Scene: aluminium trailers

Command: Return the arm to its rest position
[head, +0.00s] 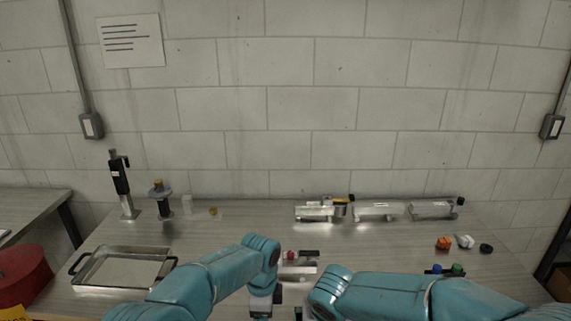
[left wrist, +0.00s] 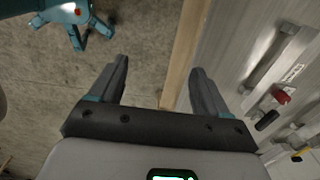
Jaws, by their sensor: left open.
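My left arm comes in from the left in the head view and bends down at the wrist near the table's front edge. My left gripper (head: 264,303) hangs there at the bottom of the picture, its fingertips not clear. In the left wrist view my left gripper (left wrist: 158,85) is open, with nothing between its two dark fingers. It is over the floor, beside the table's wooden edge (left wrist: 188,55). My right arm (head: 390,292) lies low across the front right in the head view, and its gripper is cut off below the picture.
An aluminium trailer (head: 299,270) with a red part stands just beyond my left wrist. More trailers (head: 378,211) line the back. A metal tray (head: 92,289) lies at left. Small coloured pieces (head: 443,243) are at right. The middle of the table is mostly clear.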

